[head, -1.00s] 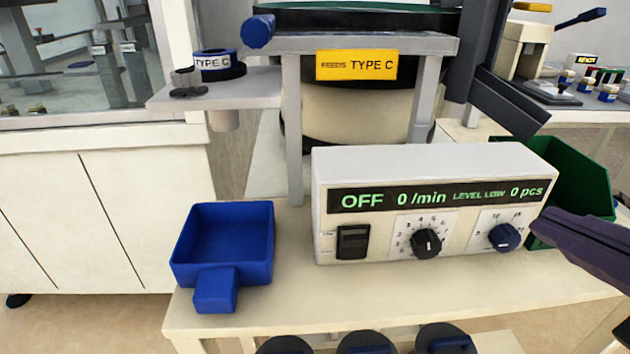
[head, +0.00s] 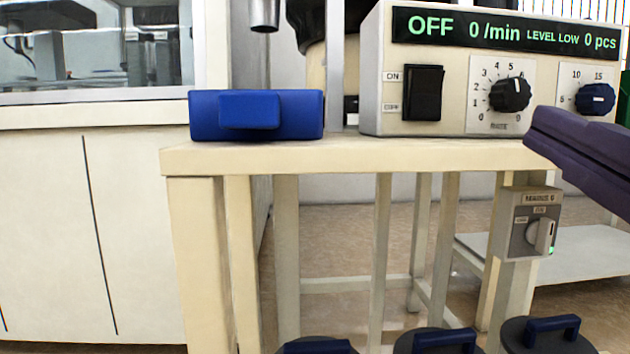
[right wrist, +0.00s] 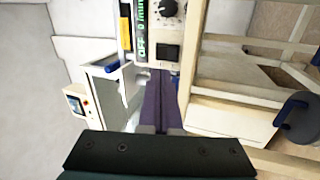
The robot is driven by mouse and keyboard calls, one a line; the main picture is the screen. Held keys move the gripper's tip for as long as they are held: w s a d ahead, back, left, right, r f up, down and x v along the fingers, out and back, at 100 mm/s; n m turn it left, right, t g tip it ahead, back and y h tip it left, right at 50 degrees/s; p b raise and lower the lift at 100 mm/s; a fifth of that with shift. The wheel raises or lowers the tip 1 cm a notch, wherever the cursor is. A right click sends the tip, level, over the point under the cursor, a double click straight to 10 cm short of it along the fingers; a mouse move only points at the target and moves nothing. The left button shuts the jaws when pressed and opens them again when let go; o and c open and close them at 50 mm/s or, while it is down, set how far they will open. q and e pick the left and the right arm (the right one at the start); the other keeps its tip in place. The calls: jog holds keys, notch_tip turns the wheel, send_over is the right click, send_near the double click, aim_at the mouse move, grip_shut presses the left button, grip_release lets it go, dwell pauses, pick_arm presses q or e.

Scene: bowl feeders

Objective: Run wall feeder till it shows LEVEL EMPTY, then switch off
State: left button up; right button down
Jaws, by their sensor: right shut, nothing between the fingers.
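The feeder's control box (head: 375,75) stands on the cream table (head: 350,155). Its display (head: 510,30) reads OFF, 0 /min, LEVEL LOW, 0 pcs. Below are a black ON/OFF rocker (head: 423,93), a black rate knob (head: 510,94) and a blue knob (head: 596,99). My right gripper (head: 532,137), with purple fingers, is shut and empty, below the knobs at the table's front edge. In the right wrist view, the purple fingers (right wrist: 160,85) point toward the control box (right wrist: 175,30). My left gripper is out of view.
A blue bin (head: 300,115) sits at the table's left front edge. A grey box with a rotary switch (head: 540,235) and small green light is on a table leg. Several dark lids with blue handles (head: 440,340) are at the bottom. A cream cabinet (head: 60,230) is left.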

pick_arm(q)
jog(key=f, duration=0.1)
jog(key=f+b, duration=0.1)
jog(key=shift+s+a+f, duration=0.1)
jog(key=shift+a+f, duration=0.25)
pick_arm(e)
jog(key=shift+s+a+f+n+t+y, duration=0.3)
jog(key=shift+s+a+f+n+y, duration=0.1)
jog(key=shift+a+f+n, duration=0.25)
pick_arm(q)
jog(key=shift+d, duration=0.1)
pick_arm(e)
jog(key=shift+w+d, duration=0.1)
jog(key=shift+d, duration=0.05)
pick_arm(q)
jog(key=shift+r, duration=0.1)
pick_arm(e)
jog(key=shift+w, duration=0.1)
jog(key=p, duration=0.4)
send_near(426, 79)
jog(key=x, duration=0.6)
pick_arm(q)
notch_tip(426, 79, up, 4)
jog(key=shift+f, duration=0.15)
pick_arm(e)
jog(key=shift+w+r, duration=0.1)
jog(key=shift+w, duration=0.3)
